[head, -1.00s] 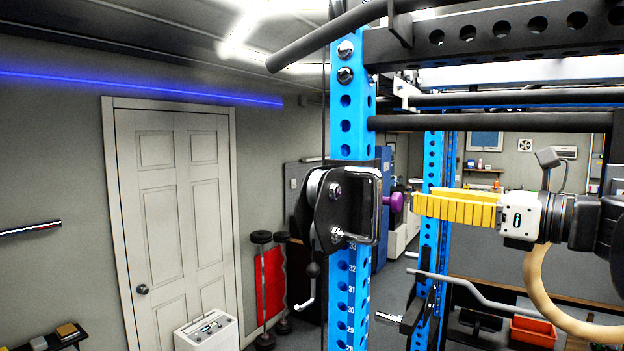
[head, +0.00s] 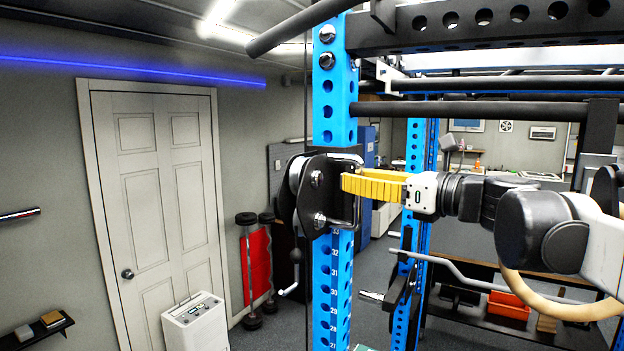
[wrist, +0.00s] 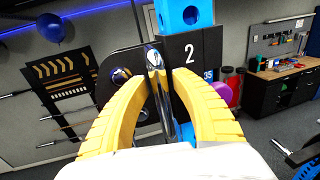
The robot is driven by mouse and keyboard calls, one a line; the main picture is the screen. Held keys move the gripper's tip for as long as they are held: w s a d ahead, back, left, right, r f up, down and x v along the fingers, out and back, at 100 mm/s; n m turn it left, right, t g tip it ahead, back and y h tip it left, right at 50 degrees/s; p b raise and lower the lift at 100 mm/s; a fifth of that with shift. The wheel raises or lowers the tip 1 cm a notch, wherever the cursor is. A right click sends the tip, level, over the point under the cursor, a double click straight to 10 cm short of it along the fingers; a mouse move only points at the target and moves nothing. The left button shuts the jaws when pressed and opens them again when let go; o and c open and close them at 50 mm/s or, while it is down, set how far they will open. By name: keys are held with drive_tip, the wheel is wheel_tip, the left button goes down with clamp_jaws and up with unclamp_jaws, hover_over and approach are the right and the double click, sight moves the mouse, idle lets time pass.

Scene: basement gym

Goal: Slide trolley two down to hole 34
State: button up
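Trolley two (head: 318,180) is a black plated carriage on the near blue upright (head: 335,100). A chrome vertical handle bar (wrist: 156,75) stands out from the trolley. My gripper (head: 348,184) reaches in from the right, its yellow fingers at the trolley. In the wrist view the fingers (wrist: 158,68) lie on either side of the bar; whether they press on it is unclear.
A second blue upright (head: 405,270) and a bent grey bar (head: 470,270) stand behind, right. Black crossbars (head: 470,110) run above my arm. A white door (head: 160,190) is at left.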

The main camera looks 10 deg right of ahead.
sight(358, 217)
clamp_jaws()
drive_tip(key=shift+f+b, duration=1.5)
drive_tip(key=shift+f, duration=0.95)
drive_tip(key=shift+r, duration=0.1)
drive_tip(key=shift+o, duration=2.3)
unclamp_jaws()
drive_tip(key=v, duration=1.2)
